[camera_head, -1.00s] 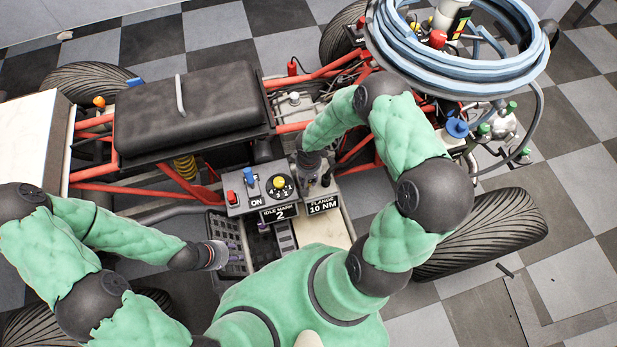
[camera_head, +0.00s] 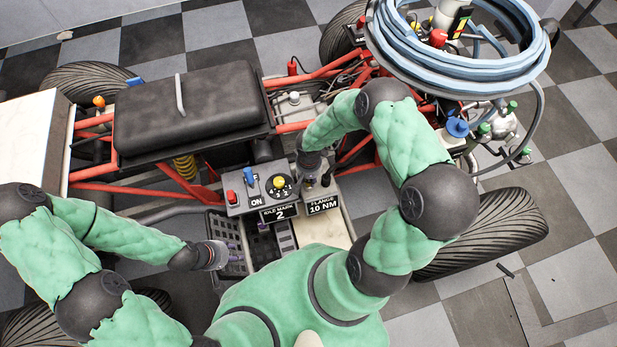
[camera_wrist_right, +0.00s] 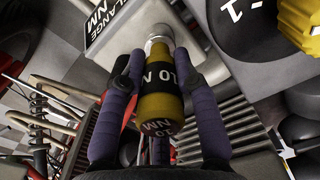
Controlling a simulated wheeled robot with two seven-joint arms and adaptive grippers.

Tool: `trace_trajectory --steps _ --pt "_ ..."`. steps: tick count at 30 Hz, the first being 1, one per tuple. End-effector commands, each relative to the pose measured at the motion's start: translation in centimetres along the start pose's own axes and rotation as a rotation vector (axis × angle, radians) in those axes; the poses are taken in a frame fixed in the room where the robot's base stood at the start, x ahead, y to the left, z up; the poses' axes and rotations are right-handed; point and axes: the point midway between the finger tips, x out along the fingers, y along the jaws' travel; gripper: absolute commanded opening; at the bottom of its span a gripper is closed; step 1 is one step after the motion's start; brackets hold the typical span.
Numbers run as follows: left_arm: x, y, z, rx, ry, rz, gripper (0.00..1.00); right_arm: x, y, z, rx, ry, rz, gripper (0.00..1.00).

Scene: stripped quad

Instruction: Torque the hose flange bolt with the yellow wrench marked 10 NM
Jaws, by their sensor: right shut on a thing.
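The yellow wrench (camera_wrist_right: 165,85) with a black band marked 10 NM sits between the purple fingers of my right gripper (camera_wrist_right: 155,95), which is shut on it. The wrench's far end meets a round silver piece (camera_wrist_right: 158,33) on a grey block beside the flange label. I cannot tell whether this is the bolt head or the wrench's own socket. In the head view my right gripper (camera_head: 318,175) is above the panel by the FLANGE 10 NM placard (camera_head: 323,205); my arm mostly hides the wrench. My left gripper (camera_head: 230,256) hovers by the dark crate; its finger gap is unclear.
A grey control panel (camera_head: 241,208) with red, blue and yellow knobs stands left of my right gripper. A dark slotted crate (camera_head: 228,228) is in front. Red frame tubes (camera_head: 130,190), a black seat and a coiled blue hose (camera_head: 455,82) surround the workspace.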

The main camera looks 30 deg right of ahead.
Motion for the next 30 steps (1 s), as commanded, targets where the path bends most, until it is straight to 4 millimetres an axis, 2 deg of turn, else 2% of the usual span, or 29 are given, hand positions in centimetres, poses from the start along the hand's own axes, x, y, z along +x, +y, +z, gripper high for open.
trace_trajectory --steps 22,30 --pt "-0.03 0.01 0.01 0.0 0.0 0.0 0.4 -0.03 0.0 0.04 -0.005 0.0 0.0 0.0" --pt "-0.5 0.18 0.02 0.0 0.0 0.0 0.4 -0.78 0.0 0.02 -0.006 0.0 0.0 0.0"
